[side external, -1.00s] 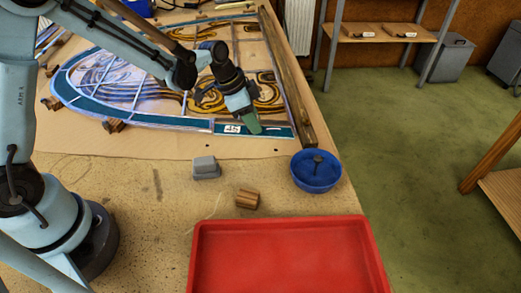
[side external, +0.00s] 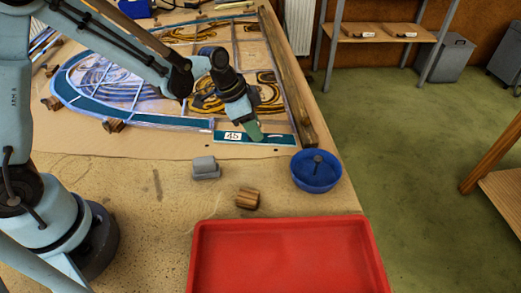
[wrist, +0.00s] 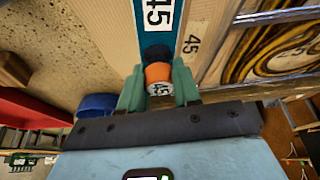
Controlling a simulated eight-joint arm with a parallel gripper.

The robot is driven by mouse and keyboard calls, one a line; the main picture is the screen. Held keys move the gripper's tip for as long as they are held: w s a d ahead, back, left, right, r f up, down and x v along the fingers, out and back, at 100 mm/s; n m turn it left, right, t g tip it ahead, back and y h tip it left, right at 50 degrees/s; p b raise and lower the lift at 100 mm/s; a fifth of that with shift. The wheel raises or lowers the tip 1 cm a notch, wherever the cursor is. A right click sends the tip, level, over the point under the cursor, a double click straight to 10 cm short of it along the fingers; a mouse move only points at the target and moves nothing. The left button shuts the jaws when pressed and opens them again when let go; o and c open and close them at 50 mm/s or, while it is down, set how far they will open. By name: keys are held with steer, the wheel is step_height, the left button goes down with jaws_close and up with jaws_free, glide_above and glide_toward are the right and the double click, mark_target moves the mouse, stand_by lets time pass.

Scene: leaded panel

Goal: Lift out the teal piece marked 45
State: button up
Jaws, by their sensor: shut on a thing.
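The teal piece marked 45 (side external: 276,139) is a long narrow strip with a white label at the panel's near edge. It also shows in the wrist view (wrist: 156,39). A knob (wrist: 158,72), orange with a dark end, stands against the piece. My gripper (side external: 257,137) is over the strip, right of its label. In the wrist view its green fingers (wrist: 159,88) are shut on the knob from both sides. A printed 45 (wrist: 193,42) shows on the paper beside the strip, so the strip is off its printed place. I cannot tell how high it is.
The leaded panel (side external: 150,121) lies behind, with a wooden bar (side external: 290,80) along its right. A blue bowl (side external: 316,180), a grey block (side external: 205,168) and a wooden block (side external: 247,198) stand in front. The red tray (side external: 285,255) is nearest and empty.

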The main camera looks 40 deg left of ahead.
steer(key=shift+s+d, duration=0.4)
steer(key=shift+s, duration=0.05)
steer(key=shift+s+d, duration=0.25)
steer(key=shift+s+d, duration=0.1)
stand_by(0.5)
steer(key=shift+r, duration=3)
